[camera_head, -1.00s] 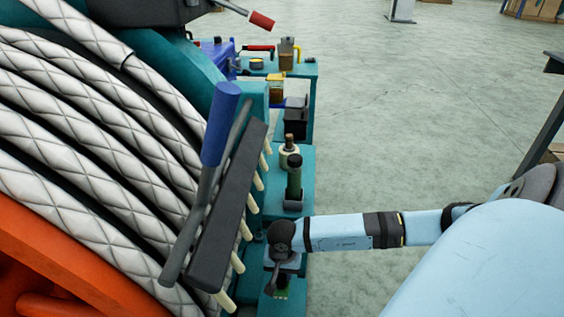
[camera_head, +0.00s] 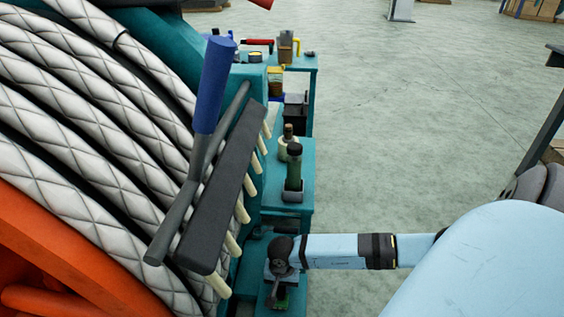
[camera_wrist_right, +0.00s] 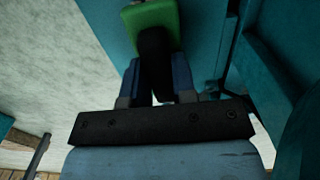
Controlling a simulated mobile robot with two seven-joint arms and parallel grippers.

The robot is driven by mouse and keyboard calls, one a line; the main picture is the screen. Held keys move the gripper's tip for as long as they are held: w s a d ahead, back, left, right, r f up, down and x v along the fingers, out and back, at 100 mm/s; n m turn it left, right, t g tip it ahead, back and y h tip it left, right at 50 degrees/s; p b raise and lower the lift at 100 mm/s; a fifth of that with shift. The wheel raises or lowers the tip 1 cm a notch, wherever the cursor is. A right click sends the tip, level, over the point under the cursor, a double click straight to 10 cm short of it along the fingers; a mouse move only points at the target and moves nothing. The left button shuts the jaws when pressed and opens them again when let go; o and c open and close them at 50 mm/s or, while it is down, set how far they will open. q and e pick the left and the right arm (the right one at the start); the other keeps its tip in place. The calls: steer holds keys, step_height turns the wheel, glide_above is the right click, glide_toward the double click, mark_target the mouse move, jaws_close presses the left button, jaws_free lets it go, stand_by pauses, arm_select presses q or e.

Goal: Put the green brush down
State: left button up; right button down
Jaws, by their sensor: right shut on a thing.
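The green brush has a bright green block (camera_wrist_right: 152,18) at the top of the right wrist view and a black handle (camera_wrist_right: 154,62). My right gripper (camera_wrist_right: 157,84) is shut on that handle, with a finger on either side. In the head view the gripper (camera_head: 281,277) is low in the middle, over a teal shelf (camera_head: 262,308). A little of the brush's green (camera_head: 283,302) shows below it; whether it touches the shelf cannot be told. My left gripper is not in view.
A dark bar with cream pegs (camera_head: 222,190) and a blue-handled lever (camera_head: 214,85) stand close left of my gripper. A dark green cylinder (camera_head: 294,168) and a pale bottle (camera_head: 287,140) stand on the shelf (camera_head: 306,160) behind. Open floor (camera_head: 430,120) lies right.

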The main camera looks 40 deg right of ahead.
steer(key=shift+f, duration=0.2)
steer(key=c, duration=0.9)
jaws_free()
steer(key=shift+r, duration=0.1)
steer(key=shift+r+p, duration=0.3)
steer(key=shift+r, duration=0.2)
step_height(320, 180, up, 7)
steer(key=p, duration=0.2)
steer(key=shift+d+f+p, duration=0.1)
steer(key=shift+d+p, duration=0.05)
steer(key=shift+p, duration=0.25)
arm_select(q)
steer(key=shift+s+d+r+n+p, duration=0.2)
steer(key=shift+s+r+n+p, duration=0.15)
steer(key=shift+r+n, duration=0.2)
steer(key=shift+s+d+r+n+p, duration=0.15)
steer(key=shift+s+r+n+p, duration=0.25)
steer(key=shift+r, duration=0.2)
arm_select(e)
step_height(320, 180, up, 4)
steer(key=shift+r, duration=0.25)
